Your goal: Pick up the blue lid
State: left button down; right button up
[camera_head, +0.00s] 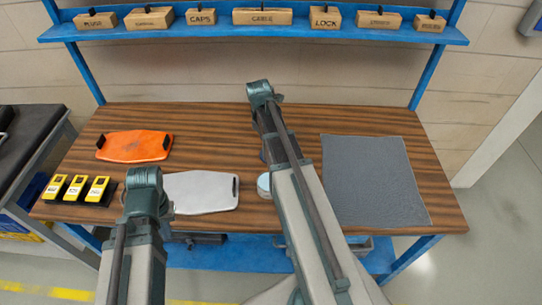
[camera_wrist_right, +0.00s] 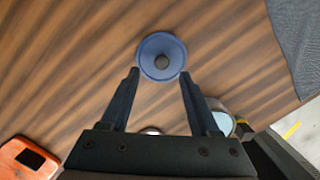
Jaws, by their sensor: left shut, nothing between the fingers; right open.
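The blue lid (camera_wrist_right: 162,47) is a round disc with a dark knob at its middle, on the wooden table in the right wrist view. In the head view the right arm hides nearly all of it. My right gripper (camera_wrist_right: 159,74) is open, its fingertips at either side of the lid's near part. I cannot tell how high above the table the fingertips are, and nothing shows gripped. My left gripper (camera_head: 168,211) is shut and empty, low at the left near the silver plate, mostly hidden by its own wrist.
A round container (camera_head: 264,185) with a pale top stands near the lid; it also shows in the right wrist view (camera_wrist_right: 222,122). A silver plate (camera_head: 203,193), orange tray (camera_head: 133,146), yellow devices (camera_head: 77,187) and grey mat (camera_head: 372,180) lie on the table (camera_head: 215,122). A blue shelf (camera_head: 225,32) holds labelled boxes.

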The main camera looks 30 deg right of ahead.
jog(key=f+b, duration=0.2)
jog(key=d+f+b, duration=0.1)
jog(key=f+b, duration=0.1)
jog(key=f, duration=0.1)
jog(key=shift+r, duration=0.2)
grip_shut()
